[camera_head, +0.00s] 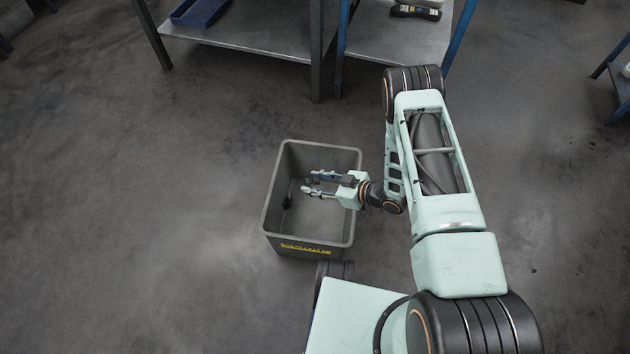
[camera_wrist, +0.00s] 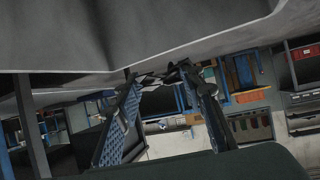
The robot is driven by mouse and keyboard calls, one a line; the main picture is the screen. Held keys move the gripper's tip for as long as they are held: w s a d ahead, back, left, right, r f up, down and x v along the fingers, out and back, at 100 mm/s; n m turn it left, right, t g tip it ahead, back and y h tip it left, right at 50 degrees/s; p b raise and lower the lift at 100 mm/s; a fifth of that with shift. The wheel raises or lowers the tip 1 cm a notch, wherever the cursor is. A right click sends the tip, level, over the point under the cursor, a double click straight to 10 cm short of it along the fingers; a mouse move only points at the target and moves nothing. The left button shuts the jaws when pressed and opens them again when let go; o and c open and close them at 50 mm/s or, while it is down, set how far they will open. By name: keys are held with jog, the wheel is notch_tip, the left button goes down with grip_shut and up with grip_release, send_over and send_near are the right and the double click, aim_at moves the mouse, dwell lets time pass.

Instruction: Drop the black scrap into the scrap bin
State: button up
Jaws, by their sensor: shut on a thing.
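The scrap bin (camera_head: 345,232) is a grey, open-topped box with a yellow label on its front, standing on the floor in the head view. My gripper (camera_head: 307,184) reaches in from the right and is over the bin's opening, with its fingers pointing left. In the wrist view, my gripper (camera_wrist: 160,75) is shut on the black scrap (camera_wrist: 157,78), a small dark piece between the fingertips. In the head view, a black piece (camera_head: 288,195) shows just left of the fingertips, against the bin's inside. The fingers partly hide the bin's interior.
A metal-topped bench (camera_head: 250,32) with a blue tray (camera_head: 200,12) stands at the back. Another bench (camera_head: 390,38) with a black and yellow item stands beside it. A blue-legged stand is at the right edge. The floor left of the bin is clear.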

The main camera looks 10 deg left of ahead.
jog(key=o, duration=0.8)
jog(key=shift+o, duration=0.2)
jog(key=v, duration=1.2)
jog(key=shift+w, duration=0.1)
